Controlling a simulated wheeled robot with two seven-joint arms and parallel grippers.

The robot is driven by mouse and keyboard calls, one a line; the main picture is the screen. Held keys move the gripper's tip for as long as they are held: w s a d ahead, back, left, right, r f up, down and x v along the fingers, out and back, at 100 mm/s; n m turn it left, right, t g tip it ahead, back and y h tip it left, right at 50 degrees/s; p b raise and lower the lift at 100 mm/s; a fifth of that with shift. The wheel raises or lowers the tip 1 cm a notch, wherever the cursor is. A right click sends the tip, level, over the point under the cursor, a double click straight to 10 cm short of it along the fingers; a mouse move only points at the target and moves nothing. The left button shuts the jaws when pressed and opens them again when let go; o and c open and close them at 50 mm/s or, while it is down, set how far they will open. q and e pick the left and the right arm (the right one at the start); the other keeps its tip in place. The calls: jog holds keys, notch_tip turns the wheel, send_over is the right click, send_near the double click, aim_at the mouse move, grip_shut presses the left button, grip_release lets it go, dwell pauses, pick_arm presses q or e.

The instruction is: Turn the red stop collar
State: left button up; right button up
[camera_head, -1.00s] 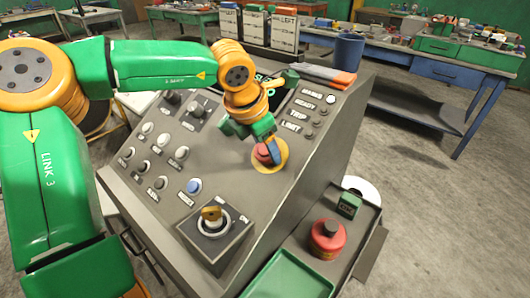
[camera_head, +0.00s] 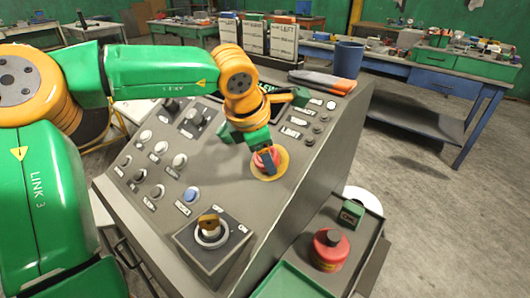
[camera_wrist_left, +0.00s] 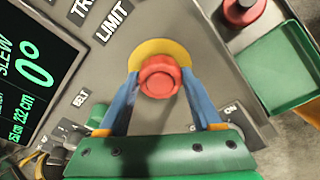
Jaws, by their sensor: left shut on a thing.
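The red stop collar (camera_head: 262,158) is a round red knob on a yellow disc (camera_head: 284,162), on the sloping face of the grey console. In the left wrist view the collar (camera_wrist_left: 159,76) sits between the two blue fingers of my left gripper (camera_wrist_left: 160,85), with the yellow disc (camera_wrist_left: 150,48) behind it. My left gripper (camera_head: 266,158) is shut on the collar, one finger on each side. In the head view the gripper covers part of the collar. My right gripper is not in view.
A key switch box (camera_head: 213,243) and a blue button (camera_head: 191,194) are on the console left of the collar. A second red knob (camera_head: 329,250) stands on the lower side shelf beside a green tray (camera_head: 288,282). A blue cup (camera_head: 348,57) stands behind.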

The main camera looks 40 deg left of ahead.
pick_arm(q)
jog(key=shift+f, duration=0.1)
jog(key=o, duration=1.2)
jog(key=shift+o, duration=0.9)
jog(key=shift+w, duration=0.1)
jog(key=v, duration=0.7)
